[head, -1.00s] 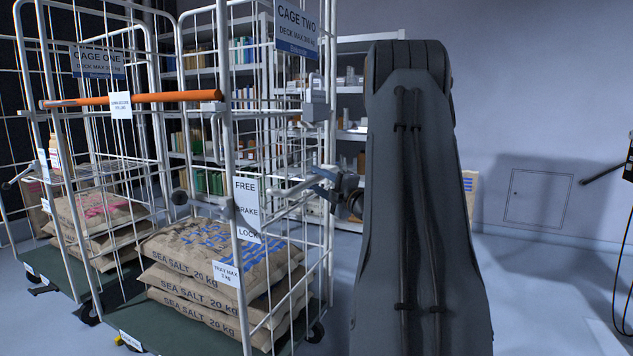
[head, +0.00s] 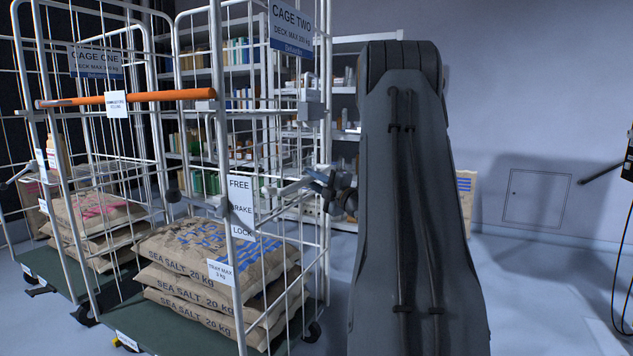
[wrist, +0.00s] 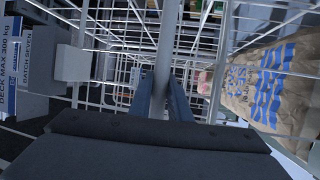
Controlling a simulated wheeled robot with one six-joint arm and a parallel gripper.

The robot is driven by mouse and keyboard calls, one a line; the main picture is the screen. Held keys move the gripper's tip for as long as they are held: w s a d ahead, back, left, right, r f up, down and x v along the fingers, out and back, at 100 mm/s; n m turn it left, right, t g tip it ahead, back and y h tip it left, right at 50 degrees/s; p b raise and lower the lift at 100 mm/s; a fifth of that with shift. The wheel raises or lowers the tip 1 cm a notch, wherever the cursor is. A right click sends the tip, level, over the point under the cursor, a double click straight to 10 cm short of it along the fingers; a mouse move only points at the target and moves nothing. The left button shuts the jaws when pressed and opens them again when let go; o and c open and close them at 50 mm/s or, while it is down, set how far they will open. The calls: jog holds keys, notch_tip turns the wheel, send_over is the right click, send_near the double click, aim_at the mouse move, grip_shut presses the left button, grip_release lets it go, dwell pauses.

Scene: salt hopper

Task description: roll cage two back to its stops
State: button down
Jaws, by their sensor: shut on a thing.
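Cage two (head: 326,130) is a pale wire roll cage at centre-left, with a blue and white name sign (head: 291,27). It carries stacked sea salt sacks (head: 205,275), also at the right of the wrist view (wrist: 275,85). An orange handle bar (head: 165,95) crosses its front. A FREE/BRAKE/LOCK plate (head: 241,206) is on its front post; a dark-knobbed lever (head: 175,195) points left of it. My gripper (head: 318,183) is at the cage's right side. In the wrist view its fingers (wrist: 162,95) are shut on a grey bar (wrist: 166,50). I cannot make out any stops.
Cage one (head: 95,60), also loaded with sacks, stands close on the left. Shelves (head: 345,110) stand behind. A small yellow part (head: 127,345) shows low by cage two's deck. The floor at right (head: 535,280) is open; a cable hangs at the far right.

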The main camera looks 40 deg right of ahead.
jog(key=shift+w+a+f, duration=0.1)
jog(key=shift+w+a, duration=0.05)
jog(key=shift+a, duration=0.15)
jog(key=c, duration=1.6)
grip_release()
jog(key=shift+a, duration=0.1)
jog(key=shift+c, duration=0.2)
jog(key=shift+d, duration=0.25)
jog(key=shift+s, duration=0.35)
jog(key=s+f, duration=0.1)
jog(key=s, duration=0.6)
jog(key=shift+f, duration=0.2)
jog(key=shift+s+a, duration=0.1)
